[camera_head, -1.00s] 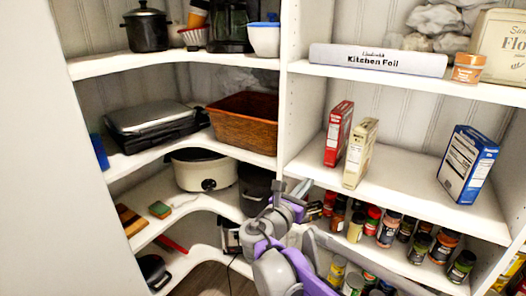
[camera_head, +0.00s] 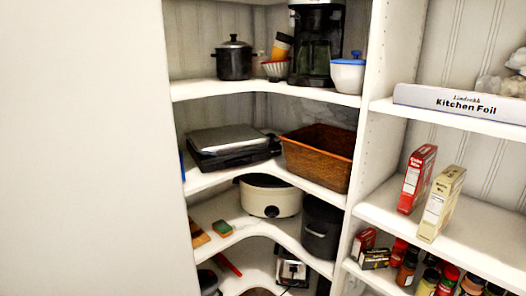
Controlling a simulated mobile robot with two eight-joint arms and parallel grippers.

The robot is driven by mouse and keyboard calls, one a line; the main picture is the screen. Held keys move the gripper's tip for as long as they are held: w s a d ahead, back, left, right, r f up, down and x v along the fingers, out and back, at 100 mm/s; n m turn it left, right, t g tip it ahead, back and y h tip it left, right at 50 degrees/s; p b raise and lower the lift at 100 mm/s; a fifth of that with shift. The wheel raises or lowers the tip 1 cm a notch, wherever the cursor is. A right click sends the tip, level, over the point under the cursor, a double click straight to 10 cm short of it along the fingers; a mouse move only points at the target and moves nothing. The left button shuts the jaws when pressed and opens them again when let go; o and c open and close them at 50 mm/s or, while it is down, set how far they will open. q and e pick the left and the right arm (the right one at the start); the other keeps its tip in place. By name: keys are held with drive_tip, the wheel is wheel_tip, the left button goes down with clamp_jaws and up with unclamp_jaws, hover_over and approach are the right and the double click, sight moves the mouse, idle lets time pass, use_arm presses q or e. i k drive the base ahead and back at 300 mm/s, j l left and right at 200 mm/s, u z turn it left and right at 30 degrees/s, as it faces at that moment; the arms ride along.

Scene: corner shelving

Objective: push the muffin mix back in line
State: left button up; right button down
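A cream box (camera_head: 441,204), which looks like the muffin mix though its lettering is too small to read surely, stands upright on the right-hand middle shelf (camera_head: 490,234), close to its front edge. A red box (camera_head: 417,179), with lettering that seems to say cake mix, stands upright just left of it and a little farther back. A narrow gap shows between the two boxes. Neither of my grippers is in view.
A white upright panel (camera_head: 362,150) divides this shelf from the corner shelves on the left. Kitchen foil (camera_head: 458,103) lies on the shelf above. Several spice jars (camera_head: 447,279) and small boxes stand below. The shelf right of the cream box looks clear.

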sight(446, 188)
drive_tip(key=z, duration=1.4)
